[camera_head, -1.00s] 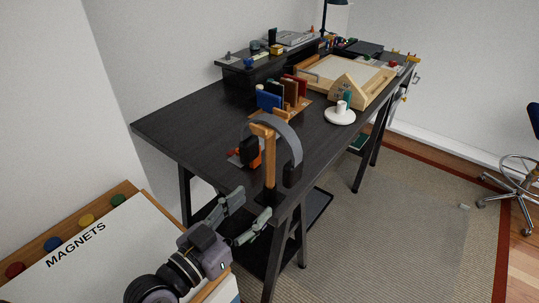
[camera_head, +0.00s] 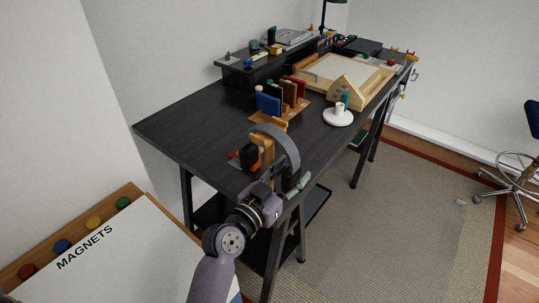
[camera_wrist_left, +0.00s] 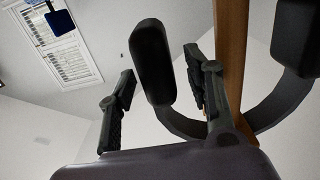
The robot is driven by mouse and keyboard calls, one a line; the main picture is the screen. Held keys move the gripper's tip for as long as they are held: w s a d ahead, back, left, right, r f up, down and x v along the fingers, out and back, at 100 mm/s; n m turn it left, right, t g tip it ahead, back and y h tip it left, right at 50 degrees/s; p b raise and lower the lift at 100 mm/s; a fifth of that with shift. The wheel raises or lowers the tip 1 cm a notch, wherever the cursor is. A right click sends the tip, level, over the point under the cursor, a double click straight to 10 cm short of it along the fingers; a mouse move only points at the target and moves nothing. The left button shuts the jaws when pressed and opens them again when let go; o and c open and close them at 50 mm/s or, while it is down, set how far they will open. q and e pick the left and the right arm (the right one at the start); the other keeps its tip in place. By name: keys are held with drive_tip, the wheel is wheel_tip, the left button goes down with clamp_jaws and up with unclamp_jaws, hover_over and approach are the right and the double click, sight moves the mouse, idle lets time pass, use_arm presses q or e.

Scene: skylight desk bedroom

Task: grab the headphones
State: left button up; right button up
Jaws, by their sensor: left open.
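The headphones (camera_head: 287,148), with a grey band and dark ear cups, hang on a wooden stand (camera_head: 266,148) at the desk's near corner. My left gripper (camera_head: 285,180) is open just in front of the stand and overlaps its lower part in the head view. In the left wrist view, one ear cup (camera_wrist_left: 152,62) shows between the open fingers (camera_wrist_left: 160,92), with space on its left side. The right finger is close to the wooden post (camera_wrist_left: 230,60). The other ear cup (camera_wrist_left: 297,38) is at the right edge. I cannot tell whether anything touches. My right gripper is not in view.
The dark desk (camera_head: 190,120) holds a book rack (camera_head: 280,100), a white saucer with a cup (camera_head: 338,116) and a wooden drawing board (camera_head: 345,75). A white MAGNETS board (camera_head: 110,260) stands at lower left. Open floor lies to the right.

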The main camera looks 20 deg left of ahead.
use_arm(q)
drive_tip(key=shift+w+d, duration=0.15)
drive_tip(key=shift+w, duration=0.25)
drive_tip(key=shift+c, duration=0.2)
drive_tip(key=shift+c, duration=0.6)
clamp_jaws()
